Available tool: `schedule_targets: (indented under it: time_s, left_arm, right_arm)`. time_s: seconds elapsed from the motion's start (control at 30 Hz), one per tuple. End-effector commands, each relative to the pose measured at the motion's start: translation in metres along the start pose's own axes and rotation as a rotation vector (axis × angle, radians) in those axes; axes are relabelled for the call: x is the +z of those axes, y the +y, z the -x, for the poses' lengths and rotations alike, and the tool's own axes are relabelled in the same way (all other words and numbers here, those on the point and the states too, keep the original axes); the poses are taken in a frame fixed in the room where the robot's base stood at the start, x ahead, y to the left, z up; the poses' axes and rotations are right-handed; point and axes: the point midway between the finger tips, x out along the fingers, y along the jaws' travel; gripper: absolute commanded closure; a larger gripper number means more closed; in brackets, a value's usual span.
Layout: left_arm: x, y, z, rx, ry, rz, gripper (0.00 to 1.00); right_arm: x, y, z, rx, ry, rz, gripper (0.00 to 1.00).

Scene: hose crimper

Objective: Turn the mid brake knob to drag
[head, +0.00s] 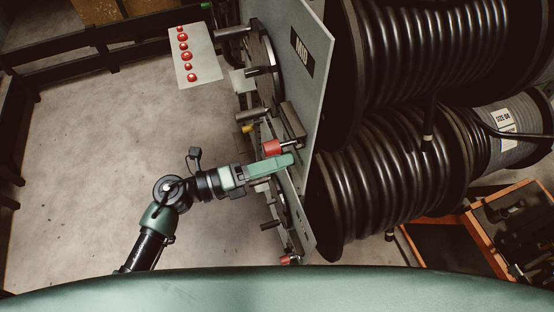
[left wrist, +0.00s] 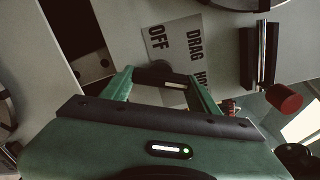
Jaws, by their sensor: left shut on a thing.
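The mid brake knob (left wrist: 152,73) shows in the left wrist view as a dark rounded piece between my fingers, below a pale plate (left wrist: 172,45) lettered OFF, DRAG and a partly hidden word starting HO. My left gripper (left wrist: 162,80) is shut on the knob, with a green finger on each side. The fingers and palm hide much of it, and I cannot tell which word it points at. In the head view my left gripper (head: 278,166) reaches the side of the grey reel panel; the knob is hidden there. My right gripper is out of view.
A red-ended handle (head: 272,147) is close beside my gripper; it also shows in the left wrist view (left wrist: 284,98). The grey panel (head: 318,110) bears a MID sign (head: 301,52). Hose reels (head: 400,170) stand behind it. The floor (head: 90,170) at left is clear.

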Motion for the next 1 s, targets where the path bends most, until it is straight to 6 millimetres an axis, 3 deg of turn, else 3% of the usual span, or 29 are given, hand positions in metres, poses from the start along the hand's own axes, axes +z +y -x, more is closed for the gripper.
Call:
schedule_targets:
  time_s: [0.5,1.0]
  left_arm:
    - [0.002,-0.005,0.001,0.006,0.002,0.453,0.80]
    - [0.003,-0.004,0.000,0.003,0.000,0.834,0.80]
  right_arm:
    - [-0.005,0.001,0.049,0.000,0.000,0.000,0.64]
    - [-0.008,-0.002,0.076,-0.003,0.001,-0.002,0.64]
